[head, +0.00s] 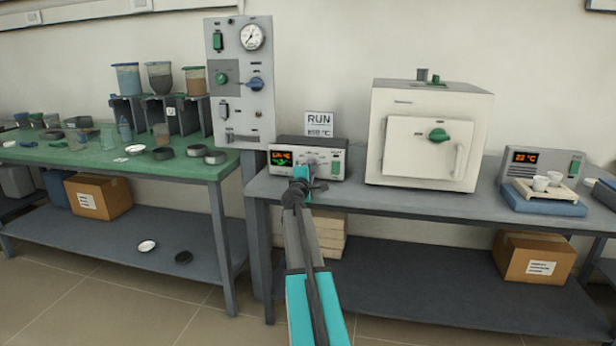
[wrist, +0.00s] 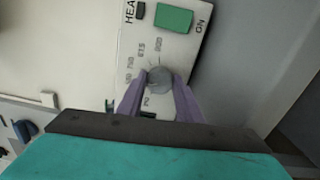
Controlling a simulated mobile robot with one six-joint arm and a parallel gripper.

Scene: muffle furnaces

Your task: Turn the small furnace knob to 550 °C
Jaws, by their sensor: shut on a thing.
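The small furnace controller (head: 335,160) is a grey box on the right bench, with an orange lit display (head: 281,157) too small to read surely. Its grey round knob (wrist: 159,80) sits in the middle of the wrist view, with printed scale marks around it that are too blurred to read fully. My gripper (wrist: 158,88) has its two purple fingers on either side of the knob and is shut on it. In the head view my gripper (head: 311,165) is in front of the panel and hides most of the knob. A green switch (wrist: 174,18) marked ON is beside the scale.
A white furnace (head: 382,130) with a green knob stands right of the controller. A RUN sign (head: 319,124) stands behind it. A gauge panel (head: 238,110) rises at its left. A second controller (head: 521,161) with crucibles in front is at the far right.

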